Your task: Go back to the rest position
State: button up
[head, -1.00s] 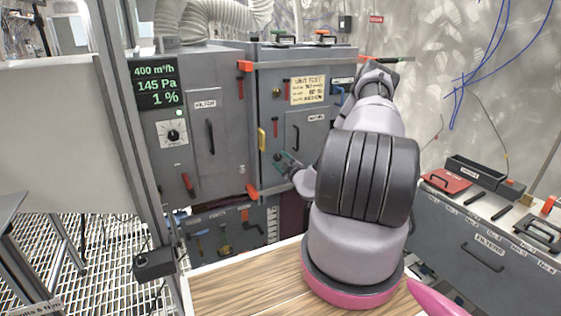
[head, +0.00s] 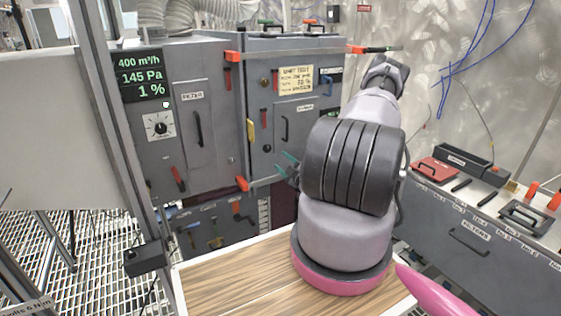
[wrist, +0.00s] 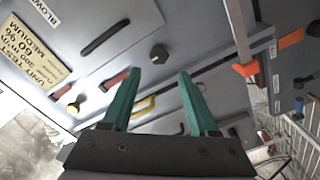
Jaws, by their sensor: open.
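My gripper (head: 287,166) shows in the head view just left of my arm's dark elbow, its green fingers in front of the lower part of the grey cabinet. In the wrist view my gripper (wrist: 157,95) has its two green fingers spread apart with nothing between them. Beyond the fingers is the cabinet front (wrist: 215,45), with a dark knob (wrist: 158,53) and a yellow handle (wrist: 143,106). My arm hides part of the cabinet's right side in the head view.
The filter cabinet (head: 197,150) with its green display (head: 141,77) stands at left. A wooden top (head: 225,280) lies in front. At right is a grey filter bench (head: 470,235) with a red case (head: 433,170) and black handles. A metal post (head: 115,130) rises at left.

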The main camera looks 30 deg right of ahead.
dwell(0.4)
jog(key=w+a+r+n+g+y, duration=0.1)
jog(key=a+r+n+g+y, duration=0.1)
jog(key=a+r+n+y, duration=0.5)
jog(key=a+r+n+g+y, duration=0.1)
jog(key=a+r+n+y, duration=0.3)
jog(key=r+n, duration=0.45)
jog(key=s+a+r+n+g+y, duration=0.3)
jog(key=s+a+r+n+g, duration=0.4)
jog(key=a+r+n+g, duration=0.6)
jog(key=s+r+n+h, duration=0.45)
jog(key=s+n, duration=0.35)
jog(key=n, duration=0.2)
jog(key=s+r+n+h, duration=0.3)
jog(key=s+n+h, duration=0.3)
jog(key=n, duration=0.5)
jog(key=s+d+r+n+t+h, duration=0.2)
jog(key=s+d+r+n+t, duration=0.3)
jog(key=s+r+n, duration=0.1)
jog(key=shift+r+n, duration=0.55)
jog(key=shift+n, duration=0.1)
